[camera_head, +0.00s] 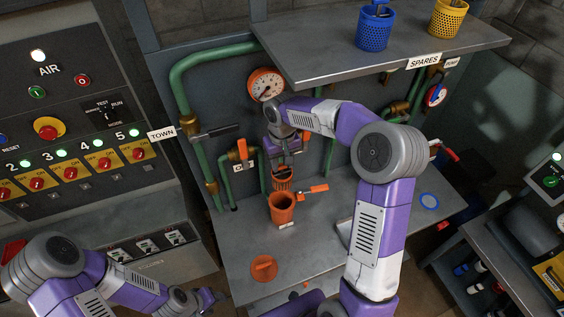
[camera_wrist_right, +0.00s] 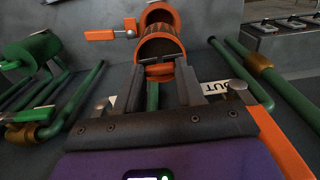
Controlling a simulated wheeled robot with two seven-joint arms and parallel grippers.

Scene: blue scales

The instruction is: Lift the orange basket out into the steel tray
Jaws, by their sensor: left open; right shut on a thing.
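My right gripper (camera_head: 284,168) is shut on the orange basket (camera_head: 283,182), a small slotted cup. It holds the basket upright at the mouth of the orange housing (camera_head: 281,212) on the bench; I cannot tell whether its bottom is fully clear of the rim. In the right wrist view the fingers (camera_wrist_right: 162,92) grip the top of the basket (camera_wrist_right: 161,48), with the housing (camera_wrist_right: 160,14) beyond. My left gripper (camera_head: 207,299) is open and empty at the lower left, away from the bench top. A pale edge, possibly the steel tray (camera_head: 344,232), shows partly hidden behind my right arm.
An orange lid (camera_head: 263,268) lies on the bench (camera_head: 236,245). An orange-handled valve (camera_head: 312,190) sticks out right of the housing. Green pipes (camera_head: 184,90) and a gauge (camera_head: 266,84) stand behind. A shelf (camera_head: 330,62) with blue and yellow baskets overhangs the back.

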